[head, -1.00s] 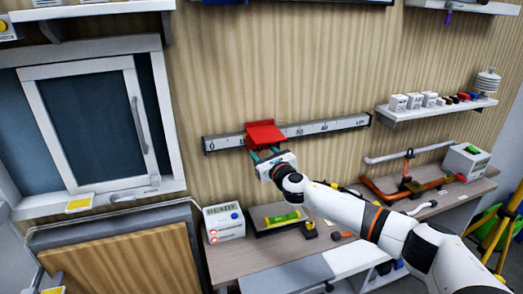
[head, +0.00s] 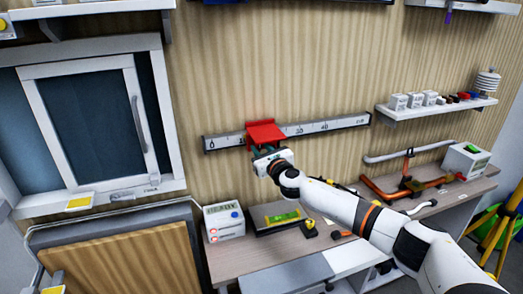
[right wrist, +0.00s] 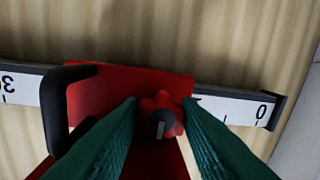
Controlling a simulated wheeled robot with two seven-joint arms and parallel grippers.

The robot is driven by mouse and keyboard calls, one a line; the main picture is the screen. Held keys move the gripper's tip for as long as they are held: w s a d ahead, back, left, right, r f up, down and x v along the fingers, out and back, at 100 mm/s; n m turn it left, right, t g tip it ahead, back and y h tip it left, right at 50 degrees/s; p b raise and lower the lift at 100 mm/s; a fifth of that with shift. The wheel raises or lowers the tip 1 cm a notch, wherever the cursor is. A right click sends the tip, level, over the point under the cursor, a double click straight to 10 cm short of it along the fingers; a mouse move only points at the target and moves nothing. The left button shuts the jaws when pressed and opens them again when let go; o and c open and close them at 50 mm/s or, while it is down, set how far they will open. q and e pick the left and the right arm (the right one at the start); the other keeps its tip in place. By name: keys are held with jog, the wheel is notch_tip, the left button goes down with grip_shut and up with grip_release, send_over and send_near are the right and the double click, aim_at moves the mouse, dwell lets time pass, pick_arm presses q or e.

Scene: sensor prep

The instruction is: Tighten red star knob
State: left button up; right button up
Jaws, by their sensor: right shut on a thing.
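The red star knob (right wrist: 162,118) sits on the front of a red sliding block (head: 265,133), which is mounted on a wall rail with a printed number scale (head: 325,128). In the right wrist view the knob has a dark centre with a pale mark and lies between the green fingers. My right gripper (right wrist: 160,110) is shut on the knob. In the head view the right gripper (head: 264,152) reaches up to the lower face of the block and hides the knob. My left gripper is in neither view.
Below the rail, a bench holds a box reading READY (head: 223,220), a green level (head: 283,217) and a clamped pipe (head: 385,188). A shelf (head: 440,108) with small blocks is at right. A framed window (head: 95,115) is at left.

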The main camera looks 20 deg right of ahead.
jog(key=shift+m, duration=0.4)
jog(key=shift+f+m+b, duration=0.15)
jog(key=shift+m+b, duration=0.5)
jog(key=shift+m, duration=0.35)
jog(key=m+b, duration=0.1)
jog(key=m, duration=0.2)
jog(key=shift+m+t, duration=0.3)
jog(key=shift+m, duration=0.1)
jog(key=m+b, duration=0.1)
jog(key=m, duration=0.2)
jog(key=m+b, duration=0.1)
jog(key=m, duration=0.2)
jog(key=shift+a+m+t+h+b, duration=0.15)
jog(key=shift+m+t+h+b, duration=0.15)
jog(key=shift+m+h, duration=0.1)
jog(key=m+b, duration=0.1)
jog(key=m, duration=0.4)
jog(key=shift+h, duration=0.4)
jog(key=m+b, duration=0.1)
jog(key=m, duration=0.4)
jog(key=shift+h, duration=0.3)
jog(key=shift+m, duration=0.4)
